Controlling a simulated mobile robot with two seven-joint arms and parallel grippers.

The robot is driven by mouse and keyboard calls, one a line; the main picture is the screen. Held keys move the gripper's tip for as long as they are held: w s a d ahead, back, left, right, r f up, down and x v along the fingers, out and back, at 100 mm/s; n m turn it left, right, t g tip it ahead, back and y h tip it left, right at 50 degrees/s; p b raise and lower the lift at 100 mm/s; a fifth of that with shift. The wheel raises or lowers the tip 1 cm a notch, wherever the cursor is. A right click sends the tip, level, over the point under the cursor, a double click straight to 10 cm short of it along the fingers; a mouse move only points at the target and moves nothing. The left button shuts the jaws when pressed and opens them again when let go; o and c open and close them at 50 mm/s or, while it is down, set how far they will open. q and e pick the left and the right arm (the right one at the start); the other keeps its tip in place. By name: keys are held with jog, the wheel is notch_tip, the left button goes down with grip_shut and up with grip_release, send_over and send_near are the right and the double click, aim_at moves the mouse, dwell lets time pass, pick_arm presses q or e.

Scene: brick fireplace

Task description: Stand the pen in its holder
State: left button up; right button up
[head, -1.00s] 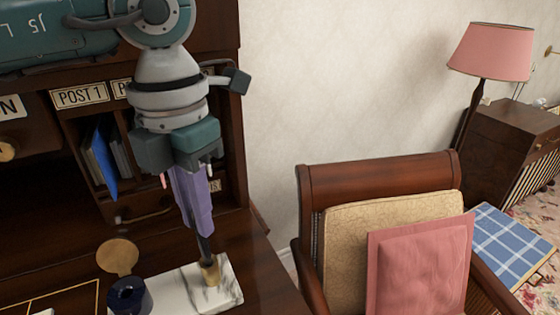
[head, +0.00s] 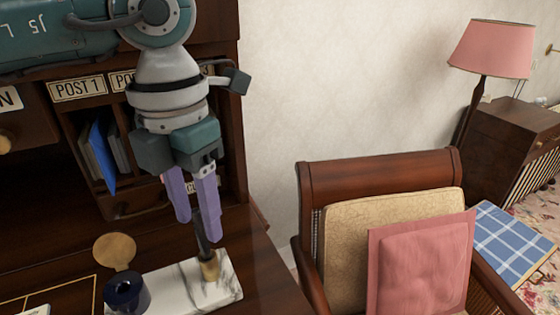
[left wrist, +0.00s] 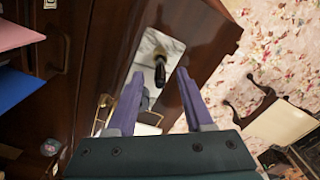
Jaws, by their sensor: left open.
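The dark pen (head: 202,232) stands nearly upright, slightly tilted, with its lower end in the brass holder (head: 210,267). The holder is fixed on a white marble base (head: 178,288) near the desk's right edge. My left gripper (head: 197,226) is open above the holder, with its purple fingers spread at the pen's upper part. In the left wrist view the pen (left wrist: 160,74) shows between the fingertips with a gap to each side, and the holder (left wrist: 161,50) is beyond it. My right gripper is not in view.
A dark blue inkwell (head: 126,293) with its round brass lid (head: 115,251) raised stands left of the marble base. Desk pigeonholes with blue folders (head: 98,155) are behind my gripper. A wooden chair (head: 385,175) with a pink cushion (head: 420,265) stands to the right.

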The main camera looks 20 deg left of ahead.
pick_arm(q)
jog(key=shift+r, duration=0.1)
notch_tip(320, 180, up, 9)
jog(key=shift+r+b, duration=0.1)
jog(key=shift+b, duration=1.05)
jog(key=shift+r, duration=0.3)
